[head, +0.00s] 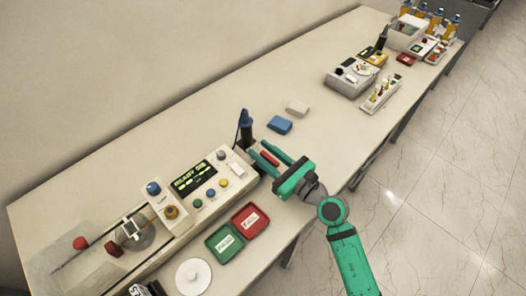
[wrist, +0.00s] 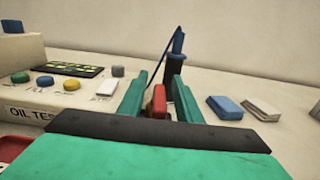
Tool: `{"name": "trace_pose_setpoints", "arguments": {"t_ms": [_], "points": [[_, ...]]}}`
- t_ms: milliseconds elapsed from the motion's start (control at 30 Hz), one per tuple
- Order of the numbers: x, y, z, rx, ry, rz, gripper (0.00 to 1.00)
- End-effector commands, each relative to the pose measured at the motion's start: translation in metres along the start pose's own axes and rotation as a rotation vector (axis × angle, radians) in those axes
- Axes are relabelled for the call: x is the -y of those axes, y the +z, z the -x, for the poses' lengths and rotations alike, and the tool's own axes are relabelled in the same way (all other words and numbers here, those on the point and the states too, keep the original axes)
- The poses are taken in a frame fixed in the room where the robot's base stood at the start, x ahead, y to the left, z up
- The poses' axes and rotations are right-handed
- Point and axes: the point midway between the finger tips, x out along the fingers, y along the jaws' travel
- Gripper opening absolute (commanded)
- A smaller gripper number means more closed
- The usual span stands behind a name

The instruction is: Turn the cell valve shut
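My gripper (head: 272,157) is over the table just right of the oil tester, with its green fingers apart. It also shows in the wrist view (wrist: 160,95). A small red block-like part (wrist: 158,101) shows between the fingers, with gaps at its sides; it also shows in the head view (head: 269,158). I cannot tell whether it is a valve handle. The oil tester (head: 196,185) has a lit display, buttons, a blue knob (head: 153,188) and an orange-brown knob (head: 172,211). A glass cell (head: 134,231) stands at its left, near a dark red knob (head: 113,248) and a red ball (head: 80,243). No part is clearly marked as the cell valve.
A blue-topped black post (head: 246,128) stands just beyond my gripper. A blue block (head: 279,125) and a pale block (head: 297,108) lie further back. Green (head: 224,243) and red (head: 250,219) trays sit in front of the tester. The middle of the table is clear.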

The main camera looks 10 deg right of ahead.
Motion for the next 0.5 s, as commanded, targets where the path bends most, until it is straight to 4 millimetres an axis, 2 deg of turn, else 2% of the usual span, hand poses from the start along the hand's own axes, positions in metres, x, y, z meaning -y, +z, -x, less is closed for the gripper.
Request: {"name": "trace_pose_setpoints", "arguments": {"t_ms": [267,300,400,433,500], "points": [[0.0000,-0.0001,-0.0015,0.000,0.000,0.000,0.31],[0.0000,-0.0001,-0.0015,0.000,0.000,0.000,0.29],[-0.0001,-0.0002,-0.0015,0.000,0.000,0.000,0.05],[-0.0001,-0.0001,-0.0015,0.000,0.000,0.000,0.00],[-0.0001,-0.0002,-0.0015,0.000,0.000,0.000,0.00]]}}
